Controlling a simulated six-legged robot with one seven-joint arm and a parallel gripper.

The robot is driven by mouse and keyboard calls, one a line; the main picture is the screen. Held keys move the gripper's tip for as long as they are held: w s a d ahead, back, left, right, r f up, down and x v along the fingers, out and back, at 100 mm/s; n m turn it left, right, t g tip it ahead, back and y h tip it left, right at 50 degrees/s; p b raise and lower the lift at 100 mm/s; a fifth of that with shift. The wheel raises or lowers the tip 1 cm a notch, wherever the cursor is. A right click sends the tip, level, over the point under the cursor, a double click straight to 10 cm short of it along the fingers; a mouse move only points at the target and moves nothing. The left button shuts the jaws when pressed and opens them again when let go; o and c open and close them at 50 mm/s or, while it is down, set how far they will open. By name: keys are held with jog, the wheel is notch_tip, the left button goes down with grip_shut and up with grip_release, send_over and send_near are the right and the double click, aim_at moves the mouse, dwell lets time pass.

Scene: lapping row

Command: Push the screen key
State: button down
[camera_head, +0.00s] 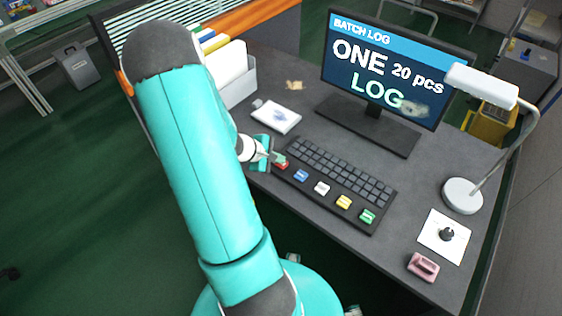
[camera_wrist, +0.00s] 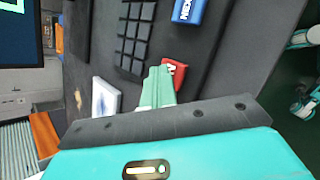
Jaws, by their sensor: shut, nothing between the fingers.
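The monitor (camera_head: 385,75) reads "BATCH LOG", "ONE 20 pcs" and "LOG"; a smudge covers the lower right of the text. The black keyboard (camera_head: 330,187) has a row of coloured keys along its front: red (camera_head: 282,165), blue (camera_head: 301,175), white (camera_head: 322,188), yellow (camera_head: 344,202) and green (camera_head: 367,216). In the wrist view the blue key (camera_wrist: 188,10) reads "NEXT"; the red key (camera_wrist: 176,70) is partly hidden by my fingers, its label unreadable. My gripper (camera_head: 272,156) is shut and empty, its tips (camera_wrist: 160,74) right beside or over the red key. I cannot tell if they touch.
A white notepad or box (camera_head: 276,117) lies behind the keyboard's left end. A white file holder (camera_head: 235,80) stands at the back left. A desk lamp (camera_head: 463,195), a white sheet (camera_head: 444,245) with a dark knob-like object, and a pink object (camera_head: 423,267) are at the right.

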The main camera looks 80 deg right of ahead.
aim_at(278, 164)
jog(key=shift+r, duration=0.3)
jog(key=shift+r, duration=3)
